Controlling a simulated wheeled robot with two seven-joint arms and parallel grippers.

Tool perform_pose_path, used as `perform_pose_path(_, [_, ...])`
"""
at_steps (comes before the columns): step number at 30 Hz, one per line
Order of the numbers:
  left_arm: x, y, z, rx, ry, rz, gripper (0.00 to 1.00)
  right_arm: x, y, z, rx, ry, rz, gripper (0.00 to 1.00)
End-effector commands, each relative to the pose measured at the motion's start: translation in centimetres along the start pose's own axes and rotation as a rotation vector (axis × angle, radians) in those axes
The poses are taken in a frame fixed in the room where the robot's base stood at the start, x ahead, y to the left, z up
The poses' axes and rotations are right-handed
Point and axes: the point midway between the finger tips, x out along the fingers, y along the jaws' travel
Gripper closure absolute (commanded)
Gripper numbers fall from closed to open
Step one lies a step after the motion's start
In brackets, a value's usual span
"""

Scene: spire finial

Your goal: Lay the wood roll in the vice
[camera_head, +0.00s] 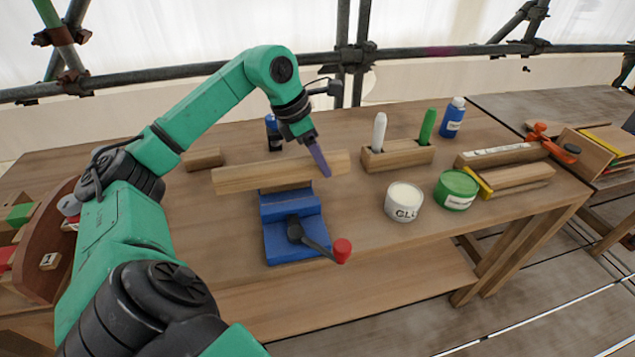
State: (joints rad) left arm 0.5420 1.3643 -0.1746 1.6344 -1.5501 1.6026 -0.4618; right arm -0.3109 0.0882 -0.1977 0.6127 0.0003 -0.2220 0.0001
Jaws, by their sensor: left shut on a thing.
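The wood roll (250,177) is a long pale wooden piece lying crosswise in the middle of the bench. It is at the back end of the blue vice (291,245), and I cannot tell whether it touches the vice. The vice has a dark handle with a red knob (342,250) pointing toward the front right. My left gripper (321,165) reaches down from above at the right part of the roll and is shut on it. The far finger is hidden. My right gripper is not in view.
A white glue tin (404,202) and a green tin (456,190) stand right of the vice. Behind them is a wooden holder (398,155) with a white and a green marker. A blue bottle (453,118) stands at the back. A small wood block (203,159) lies back left.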

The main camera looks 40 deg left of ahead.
Motion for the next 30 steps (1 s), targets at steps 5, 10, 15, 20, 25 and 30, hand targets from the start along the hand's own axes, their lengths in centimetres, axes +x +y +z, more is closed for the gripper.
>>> perform_pose_path(5, [3.5,0.0,-1.5,0.001,0.002,0.001,1.0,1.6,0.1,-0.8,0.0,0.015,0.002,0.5])
perform_pose_path(10, [6.2,0.0,-2.6,0.0,0.002,-0.001,1.0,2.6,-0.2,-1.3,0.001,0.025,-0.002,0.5])
perform_pose_path(15, [6.3,0.0,-2.6,0.001,-0.003,0.002,1.0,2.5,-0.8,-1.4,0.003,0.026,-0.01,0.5])
perform_pose_path(20, [6.7,0.0,-2.7,0.001,-0.002,0.001,1.0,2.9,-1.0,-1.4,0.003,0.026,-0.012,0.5])
perform_pose_path(25, [6.5,0.0,-2.7,0.0,-0.001,0.0,0.13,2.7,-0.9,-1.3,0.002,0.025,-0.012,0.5])
perform_pose_path(30, [6.5,0.0,-2.7,0.0,-0.001,0.0,0.13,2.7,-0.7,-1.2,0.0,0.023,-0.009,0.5])
